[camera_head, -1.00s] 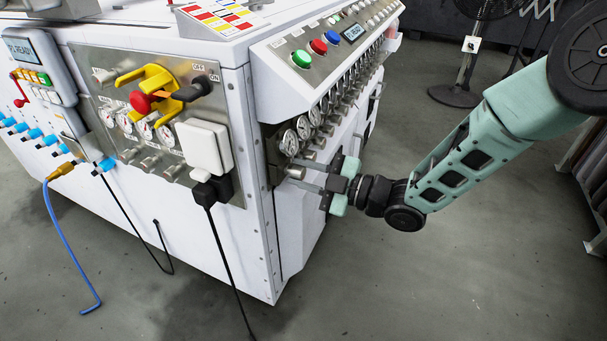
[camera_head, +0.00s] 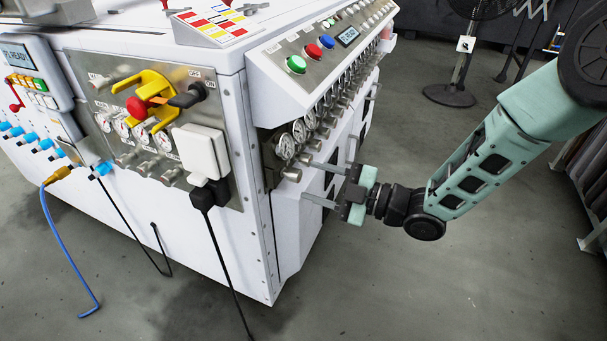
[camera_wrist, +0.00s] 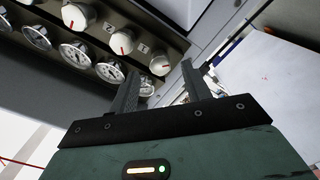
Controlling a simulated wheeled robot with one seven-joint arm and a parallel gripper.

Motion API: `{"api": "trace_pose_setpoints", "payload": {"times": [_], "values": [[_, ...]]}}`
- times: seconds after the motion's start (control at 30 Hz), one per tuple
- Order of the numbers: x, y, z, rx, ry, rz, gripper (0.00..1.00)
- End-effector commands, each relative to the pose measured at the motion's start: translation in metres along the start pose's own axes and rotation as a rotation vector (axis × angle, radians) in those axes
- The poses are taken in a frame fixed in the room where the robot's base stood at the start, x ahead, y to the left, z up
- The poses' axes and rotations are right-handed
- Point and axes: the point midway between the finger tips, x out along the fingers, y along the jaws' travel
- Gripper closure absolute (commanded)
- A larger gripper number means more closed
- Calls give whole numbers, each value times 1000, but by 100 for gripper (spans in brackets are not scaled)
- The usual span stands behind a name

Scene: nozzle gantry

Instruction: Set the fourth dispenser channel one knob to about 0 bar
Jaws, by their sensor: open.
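A row of white knobs with red pointers shows in the wrist view on a dark panel; the end knob (camera_wrist: 160,65) lies just beyond my open fingertips, near the left one. In the head view the same row shows side-on, with the front knob (camera_head: 291,174) at the near corner of the cabinet. Round gauges sit beside the knobs, the front one (camera_head: 285,146) above the front knob. My gripper (camera_head: 304,177) is open and empty, a little right of the front knob; it also shows in the wrist view (camera_wrist: 160,70). Gauge readings and the dispenser number are too small to read.
The white cabinet (camera_head: 235,250) fills the left. Its near face carries a yellow and red switch (camera_head: 140,105), a white plug box (camera_head: 200,150) and hanging cables. A control panel with green (camera_head: 296,64), red and blue buttons overhangs the knobs.

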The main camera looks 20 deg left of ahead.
Motion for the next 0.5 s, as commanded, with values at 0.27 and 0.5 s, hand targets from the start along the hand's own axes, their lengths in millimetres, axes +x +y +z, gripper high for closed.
{"api": "trace_pose_setpoints", "payload": {"times": [0.27,0.5], "values": [[-69,2,0,3,-6,1,52],[-114,1,0,2,-5,1,52]]}}
